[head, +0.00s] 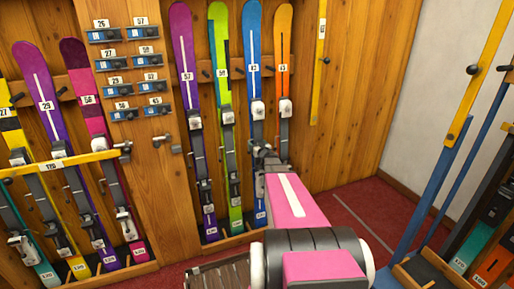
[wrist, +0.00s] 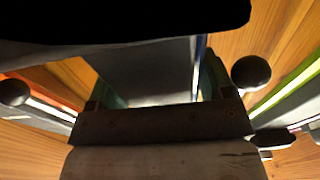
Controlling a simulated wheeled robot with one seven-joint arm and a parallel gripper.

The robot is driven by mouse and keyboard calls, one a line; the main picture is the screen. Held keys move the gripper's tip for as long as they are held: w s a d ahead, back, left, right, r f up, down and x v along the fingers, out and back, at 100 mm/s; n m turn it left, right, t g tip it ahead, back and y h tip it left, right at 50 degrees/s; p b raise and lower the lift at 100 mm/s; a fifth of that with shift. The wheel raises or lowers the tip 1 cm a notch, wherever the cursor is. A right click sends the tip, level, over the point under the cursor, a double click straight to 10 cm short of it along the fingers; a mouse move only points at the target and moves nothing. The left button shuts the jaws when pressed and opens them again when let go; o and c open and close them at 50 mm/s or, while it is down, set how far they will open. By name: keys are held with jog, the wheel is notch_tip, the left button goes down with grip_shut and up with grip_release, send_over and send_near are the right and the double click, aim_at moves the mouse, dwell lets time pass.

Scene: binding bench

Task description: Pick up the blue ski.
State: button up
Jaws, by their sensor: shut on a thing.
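The blue ski (head: 252,52) stands upright in the wall rack in the head view, between a green ski (head: 221,60) and an orange ski (head: 283,55). My gripper (head: 264,152) is at the middle of the blue ski, near its binding, and is shut on it. My arm hides part of the ski's lower right side. In the wrist view the jaws (wrist: 155,82) close around a grey part with a thin blue edge beside it. The exact contact is dark and partly hidden.
A purple ski (head: 184,60) stands left of the green one. Round dark pegs (wrist: 251,73) flank the held ski closely. More skis fill the left rack behind a yellow bar (head: 75,160). Another rack stands at the right. Red floor (head: 375,215) is open between.

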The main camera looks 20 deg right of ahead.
aim_at(257, 116)
notch_tip(257, 116, up, 17)
dwell(0.5)
dwell(0.6)
jog(key=s, duration=2.2)
jog(key=shift+s+d, duration=0.3)
jog(key=shift+s, duration=0.05)
jog(key=shift+s+f, duration=0.1)
jog(key=shift+s, duration=0.75)
grip_shut()
